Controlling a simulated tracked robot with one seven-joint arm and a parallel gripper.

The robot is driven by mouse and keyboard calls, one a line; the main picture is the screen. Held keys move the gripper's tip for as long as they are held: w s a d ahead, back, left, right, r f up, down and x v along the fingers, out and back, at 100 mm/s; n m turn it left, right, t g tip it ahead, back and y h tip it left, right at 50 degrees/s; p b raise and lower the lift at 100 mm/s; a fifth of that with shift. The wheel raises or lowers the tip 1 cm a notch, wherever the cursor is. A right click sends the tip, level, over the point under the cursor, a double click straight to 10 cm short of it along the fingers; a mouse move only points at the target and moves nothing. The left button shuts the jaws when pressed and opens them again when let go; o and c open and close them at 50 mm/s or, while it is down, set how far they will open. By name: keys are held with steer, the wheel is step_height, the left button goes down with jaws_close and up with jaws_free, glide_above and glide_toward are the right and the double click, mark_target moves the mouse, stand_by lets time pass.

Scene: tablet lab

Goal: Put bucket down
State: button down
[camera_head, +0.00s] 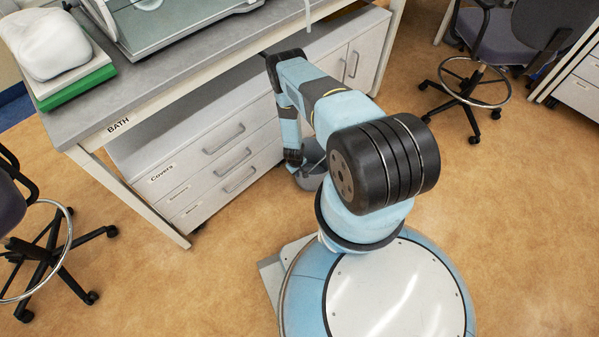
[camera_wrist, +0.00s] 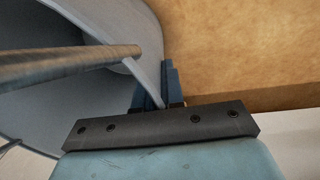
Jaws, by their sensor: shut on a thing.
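The grey bucket (camera_head: 311,172) is low beside the drawer fronts, partly hidden behind my arm. In the wrist view the bucket (camera_wrist: 110,20) fills the upper left, with its rod-like handle (camera_wrist: 70,62) crossing over its opening. My gripper (camera_wrist: 160,88) is shut on the bucket's rim, and it shows at the end of my arm in the head view (camera_head: 294,160). Whether the bucket touches the floor cannot be told.
The bench (camera_head: 75,122) marked BATH stands over labelled drawers (camera_head: 215,150). Office chairs stand at the left (camera_head: 45,240) and upper right (camera_head: 475,75). The tan floor (camera_head: 520,220) is clear at the right.

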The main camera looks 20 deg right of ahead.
steer(key=c, duration=1.3)
jaws_free()
steer(key=shift+o, duration=0.2)
step_height(320, 180, up, 12)
steer(key=a, duration=0.1)
steer(key=shift+s, duration=0.15)
